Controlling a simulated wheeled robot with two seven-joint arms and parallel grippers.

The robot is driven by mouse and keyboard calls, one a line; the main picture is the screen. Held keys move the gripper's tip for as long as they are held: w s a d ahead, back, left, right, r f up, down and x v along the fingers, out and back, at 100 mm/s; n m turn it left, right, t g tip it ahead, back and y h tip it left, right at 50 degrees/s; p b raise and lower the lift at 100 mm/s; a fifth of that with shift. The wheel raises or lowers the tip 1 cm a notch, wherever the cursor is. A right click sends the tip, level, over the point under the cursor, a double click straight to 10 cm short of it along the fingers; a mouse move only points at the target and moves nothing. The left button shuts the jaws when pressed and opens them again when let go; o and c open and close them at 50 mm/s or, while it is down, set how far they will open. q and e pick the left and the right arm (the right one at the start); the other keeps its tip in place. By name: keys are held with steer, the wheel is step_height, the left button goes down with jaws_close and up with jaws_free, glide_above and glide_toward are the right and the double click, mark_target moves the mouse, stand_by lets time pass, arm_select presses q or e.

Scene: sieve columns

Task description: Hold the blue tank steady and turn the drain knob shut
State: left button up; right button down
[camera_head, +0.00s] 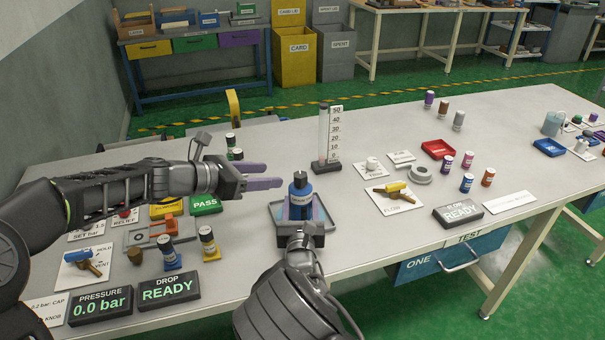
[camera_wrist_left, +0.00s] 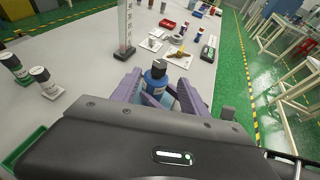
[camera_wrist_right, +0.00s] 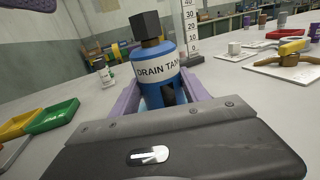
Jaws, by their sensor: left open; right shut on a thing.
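The blue tank (camera_head: 300,205) stands upright over a shallow tray (camera_head: 274,210) at the table's front middle. In the right wrist view the tank (camera_wrist_right: 157,85) reads DRAIN TANK. A dark angular knob (camera_wrist_right: 146,26) tops it, also visible in the head view (camera_head: 300,178). My right gripper (camera_head: 298,222) is shut on the tank low down, from the front. My left gripper (camera_head: 276,175) is open and empty, level, its fingertips just left of the tank's top. In the left wrist view the tank (camera_wrist_left: 154,83) shows between its fingers, apparently beyond them.
A graduated clear column (camera_head: 323,135) stands behind the tank. A yellow-handled valve plate (camera_head: 394,195) lies right.

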mark_target(302, 174)
arm_select(q)
steer(key=x, duration=1.2)
jaws_close()
stand_by(0.3)
